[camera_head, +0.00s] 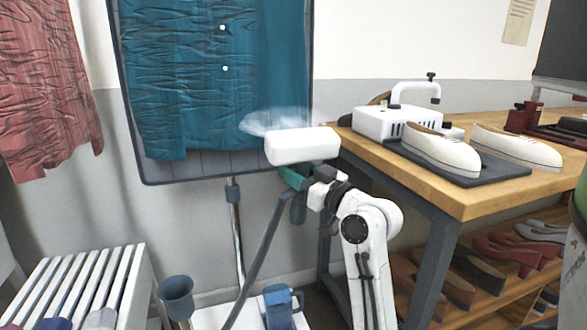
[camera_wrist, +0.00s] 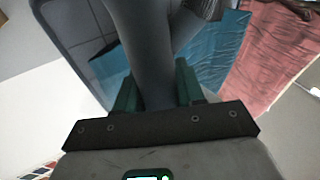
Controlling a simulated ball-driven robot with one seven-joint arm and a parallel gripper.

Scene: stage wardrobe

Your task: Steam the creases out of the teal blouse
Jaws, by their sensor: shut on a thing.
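The teal blouse (camera_head: 205,85) hangs against a dark-framed board (camera_head: 312,40). Its left and middle parts show many creases; a strip along its right side looks smoother. My gripper (camera_head: 295,180) is shut on the dark handle of a steamer with a white head (camera_head: 302,146). The head is near the blouse's lower right, and a puff of steam (camera_head: 275,121) shows at its upper left. Whether the head touches the cloth I cannot tell. In the wrist view my gripper's green fingers (camera_wrist: 155,90) are either side of the grey handle (camera_wrist: 147,50); the blouse (camera_wrist: 212,55) lies beyond.
A creased pink garment (camera_head: 40,85) hangs at left. A wooden workbench (camera_head: 470,200) with white shoes (camera_head: 440,150) and a white machine (camera_head: 385,122) stands close on the right. A white slatted rack (camera_head: 85,280) is at lower left. A hose (camera_head: 262,255) hangs below the steamer.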

